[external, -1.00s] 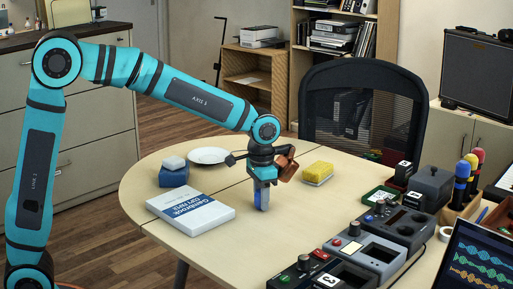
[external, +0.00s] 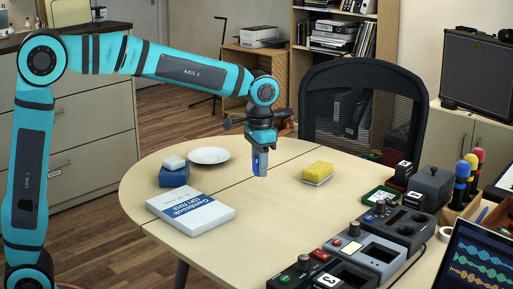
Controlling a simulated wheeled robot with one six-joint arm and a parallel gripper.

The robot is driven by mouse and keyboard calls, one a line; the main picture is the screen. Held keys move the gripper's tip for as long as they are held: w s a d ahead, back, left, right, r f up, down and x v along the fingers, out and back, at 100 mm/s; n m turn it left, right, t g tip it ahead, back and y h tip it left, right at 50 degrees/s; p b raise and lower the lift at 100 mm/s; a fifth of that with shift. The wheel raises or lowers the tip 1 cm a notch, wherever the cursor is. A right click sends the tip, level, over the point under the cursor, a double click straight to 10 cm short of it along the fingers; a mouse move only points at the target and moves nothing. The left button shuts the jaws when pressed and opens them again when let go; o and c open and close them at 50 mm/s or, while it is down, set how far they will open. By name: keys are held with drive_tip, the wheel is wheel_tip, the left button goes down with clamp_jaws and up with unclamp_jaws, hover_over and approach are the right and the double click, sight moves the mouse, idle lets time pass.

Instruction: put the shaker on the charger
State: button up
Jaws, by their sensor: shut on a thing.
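The shaker (external: 261,167) is a small blue upright cylinder. My gripper (external: 260,150) is shut on its upper part and points down. The shaker appears to hang a little above the round table; its top is hidden by the jaws. The charger (external: 208,155), which I take to be the flat white round plate, lies on the table to the left of the gripper. Its top looks empty, and the gripper is apart from it.
A blue box with a white block on top (external: 173,170) stands left of the plate. A white paper pack (external: 191,211) lies in front. A yellow sponge (external: 318,172) lies to the right. Several grey control boxes (external: 366,246) line the right edge. The table's middle is clear.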

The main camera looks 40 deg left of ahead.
drive_tip(key=a+r, duration=0.4)
drive_tip(key=a, duration=1.2)
wheel_tip(320, 180, up, 3)
hover_over(174, 159)
drive_tip(key=shift+m, duration=0.3)
drive_tip(key=shift+a+f, duration=0.1)
drive_tip(key=shift+f, duration=4.7)
drive_tip(key=shift+f, duration=0.1)
drive_tip(key=o, duration=1)
wheel_tip(174, 159, up, 12)
drive_tip(key=shift+r, duration=0.15)
